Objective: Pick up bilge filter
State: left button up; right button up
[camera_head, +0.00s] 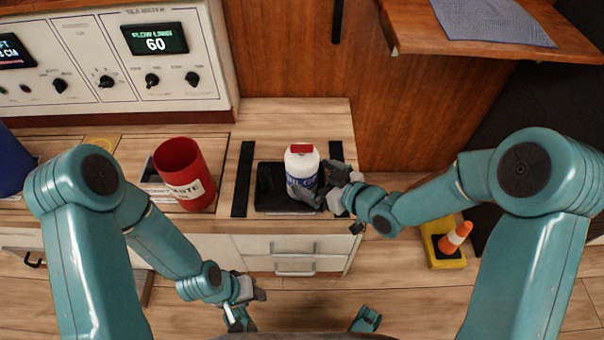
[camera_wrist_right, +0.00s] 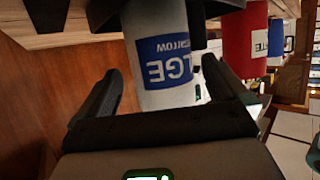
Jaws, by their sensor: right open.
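The bilge filter (camera_head: 302,168) is a white canister with a blue label and a red top. It stands upright on a black pad (camera_head: 269,188) on the wooden counter. My right gripper (camera_head: 325,186) is open at the canister's right side. In the right wrist view the canister (camera_wrist_right: 165,60) is between the open fingers (camera_wrist_right: 160,88), with its label upside down. A gap shows beside the left finger; whether the other finger touches is unclear. My left gripper (camera_head: 243,308) hangs low in front of the counter, away from the filter; its jaw state is unclear.
A red waste bin (camera_head: 184,174) stands on the counter left of the filter, with a blue container (camera_head: 12,160) at the far left. A control panel (camera_head: 130,62) stands behind. A wooden shelf (camera_head: 490,30) overhangs at upper right.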

jog(key=b+x, duration=0.2)
jog(key=x, duration=0.3)
jog(key=shift+s, duration=0.1)
jog(key=shift+w+a, duration=0.15)
jog(key=shift+w, duration=0.05)
jog(key=shift+r, duration=0.1)
jog(key=c, duration=1.3)
notch_tip(320, 180, up, 20)
jog(key=p, duration=0.8)
